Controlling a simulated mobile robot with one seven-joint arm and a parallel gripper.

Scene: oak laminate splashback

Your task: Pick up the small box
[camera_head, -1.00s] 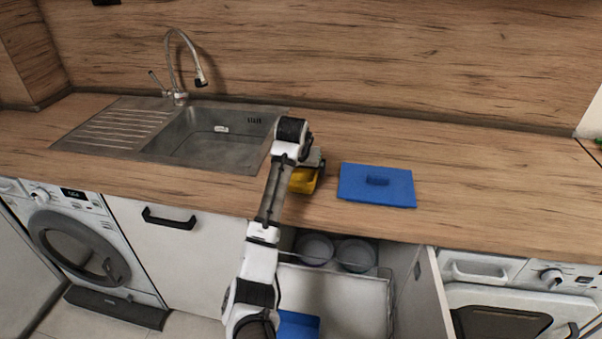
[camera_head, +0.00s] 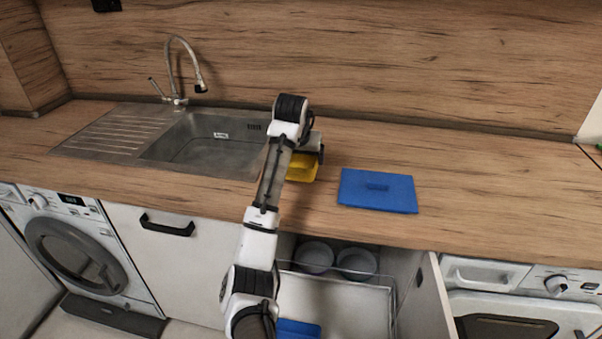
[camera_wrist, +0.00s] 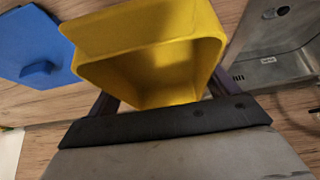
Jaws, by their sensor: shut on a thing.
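The small box (camera_head: 302,168) is yellow and hollow, and shows just behind and right of my arm, over the counter by the sink's right edge. In the wrist view the yellow box (camera_wrist: 150,75) fills the upper middle, with its open side facing the camera. My gripper (camera_wrist: 160,95) is shut on it, with one dark finger at each side. In the head view my gripper (camera_head: 312,148) is partly hidden by my own wrist. I cannot tell whether the box touches the counter.
A blue lid-like piece with a handle (camera_head: 378,190) lies on the counter to the right. The steel sink (camera_head: 215,140) with a tap (camera_head: 176,70) is to the left. Below, an open drawer (camera_head: 345,300) holds grey bowls (camera_head: 355,262) and a blue item (camera_head: 298,329).

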